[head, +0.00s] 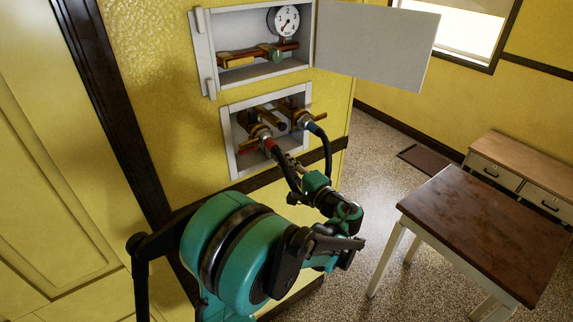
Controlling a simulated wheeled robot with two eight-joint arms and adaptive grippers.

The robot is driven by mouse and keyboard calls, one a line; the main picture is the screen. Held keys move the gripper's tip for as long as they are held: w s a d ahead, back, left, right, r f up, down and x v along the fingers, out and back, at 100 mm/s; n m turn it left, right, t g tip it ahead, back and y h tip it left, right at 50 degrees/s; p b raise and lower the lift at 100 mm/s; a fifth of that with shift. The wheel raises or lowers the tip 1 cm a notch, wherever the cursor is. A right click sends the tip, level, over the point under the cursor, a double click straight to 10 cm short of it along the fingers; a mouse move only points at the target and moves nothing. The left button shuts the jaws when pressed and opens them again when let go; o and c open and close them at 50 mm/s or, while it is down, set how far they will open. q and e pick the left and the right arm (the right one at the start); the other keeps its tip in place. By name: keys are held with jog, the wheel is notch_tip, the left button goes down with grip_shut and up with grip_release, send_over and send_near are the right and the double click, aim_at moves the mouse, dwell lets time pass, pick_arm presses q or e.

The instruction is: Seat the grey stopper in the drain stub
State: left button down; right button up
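The lower wall box (233,150) has a white frame and holds two brass valves with hoses. A short dark round end (282,127) between the valves may be the drain stub; it is too small to be sure. I cannot make out the grey stopper. One teal and black arm of mine reaches up from the lower left, and I take it as my left. Its gripper (296,164) is at the lower edge of this box, between the hoses. Its fingers are too small and hidden to tell open or shut. My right gripper does not show.
A red-collared hose (283,167) and a blue-collared hose (325,147) hang close around the gripper. Above, an open cabinet (204,60) holds a gauge (284,22); its door (375,45) swings right. A brown-topped table (485,228) stands at right, with a drawer unit (525,175) behind.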

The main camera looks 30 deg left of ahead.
pick_arm(q)
jog(key=shift+b+x, duration=0.35)
jog(key=shift+x, duration=0.5)
dwell(1.1)
jog(key=shift+r, duration=0.1)
dwell(0.8)
jog(key=c, duration=1.7)
grip_release()
jog(key=shift+c, duration=0.2)
jog(key=o, duration=0.4)
jog(key=shift+a, duration=0.15)
jog(key=shift+o, duration=0.2)
jog(key=shift+a, duration=0.1)
jog(key=o, duration=0.5)
jog(key=shift+v, duration=3.65)
